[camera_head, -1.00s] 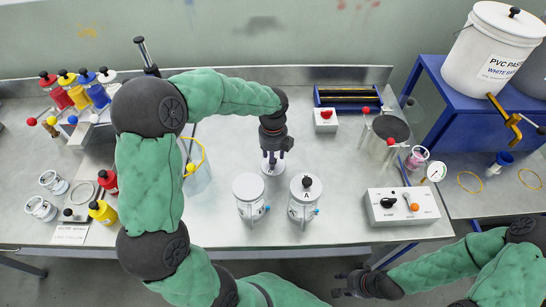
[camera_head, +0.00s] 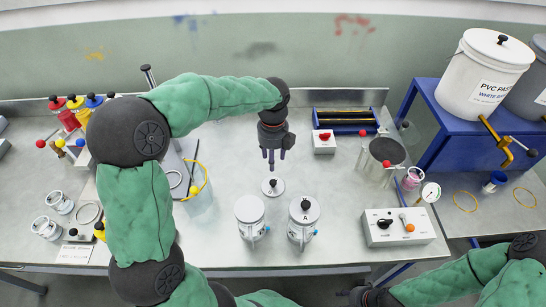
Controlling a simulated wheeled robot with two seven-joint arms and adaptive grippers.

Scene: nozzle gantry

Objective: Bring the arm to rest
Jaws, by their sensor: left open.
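My left gripper (camera_head: 274,160) hangs fingers down over the bench, its two fingers apart with nothing between them. Below it, a round pale lid (camera_head: 267,190) with a black knob lies on the bench; the fingertips look clear of it. My left arm, in green padding, arches in from the left. Of my right arm, the forearm shows at the lower right; its gripper is at the bottom edge, mostly cut off.
Two white canisters stand in front of the lid: one without a knob (camera_head: 250,211) and one marked A (camera_head: 303,215). A control box (camera_head: 395,228) sits at right. A blue stand (camera_head: 440,110) holds a PVC paste bucket (camera_head: 482,75). Coloured bottles crowd the left.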

